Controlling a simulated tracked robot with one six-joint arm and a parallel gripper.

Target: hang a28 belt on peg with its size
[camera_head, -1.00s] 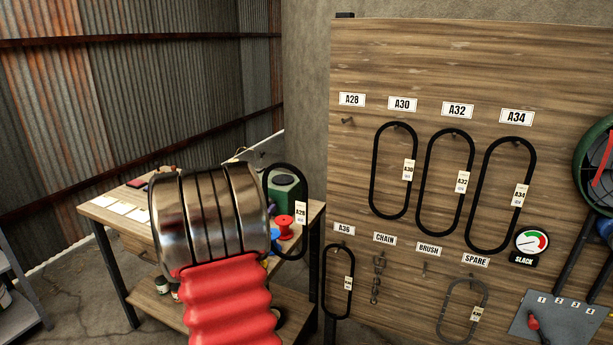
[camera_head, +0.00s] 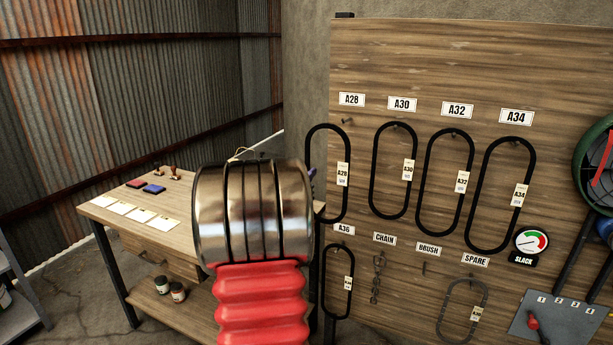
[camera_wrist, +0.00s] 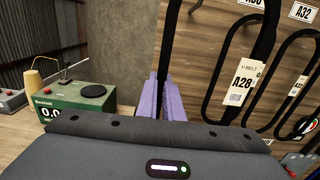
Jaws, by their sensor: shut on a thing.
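The A28 belt (camera_head: 346,150) is a black loop with a white A28 tag (camera_head: 343,174). It hangs from my gripper, in front of the board's left edge, a little left of and below the empty A28 peg (camera_head: 347,121). In the wrist view my gripper (camera_wrist: 167,78) has purple fingers shut on the belt (camera_wrist: 216,70), whose tag (camera_wrist: 242,83) faces the camera. In the head view my arm hides most of the gripper. The A28 label (camera_head: 352,100) is above the peg.
Belts A30 (camera_head: 375,170), A32 (camera_head: 419,180) and A34 (camera_head: 473,195) hang to the right. A36 belt (camera_head: 324,290) hangs below. A workbench (camera_head: 190,222) with cards and stamps stands at left. A green scale (camera_wrist: 75,112) shows in the wrist view.

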